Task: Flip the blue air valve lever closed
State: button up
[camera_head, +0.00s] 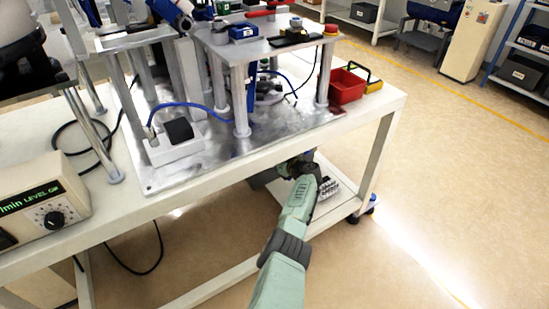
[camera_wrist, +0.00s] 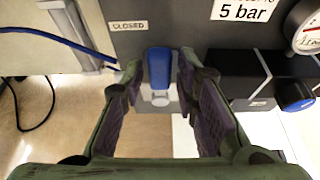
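The blue valve lever (camera_wrist: 158,66) shows in the wrist view at the top centre, in front of a dark grey panel. It points down the picture, with a grey metal part below it. A "CLOSED" label (camera_wrist: 129,25) is on the panel to its upper left. My gripper (camera_wrist: 160,78) is open, with one fingertip on each side of the lever and narrow gaps visible; contact is hard to judge. In the head view my gripper (camera_head: 301,168) reaches under the table's front edge, and the lever is hidden there.
A pressure gauge (camera_wrist: 307,32), a "5 bar" label (camera_wrist: 241,10) and a dark block with a blue-ended knob (camera_wrist: 295,97) are right of the lever. A blue hose (camera_wrist: 62,40) runs at the left. The white table (camera_head: 240,165) overhangs my gripper. Floor at right is clear.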

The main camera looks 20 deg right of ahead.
jog(key=shift+o, duration=0.9)
jog(key=shift+s+r, duration=0.1)
jog(key=v, duration=1.1)
jog(key=shift+s+d, duration=0.15)
jog(key=shift+s, duration=0.25)
jog(key=shift+r, duration=0.1)
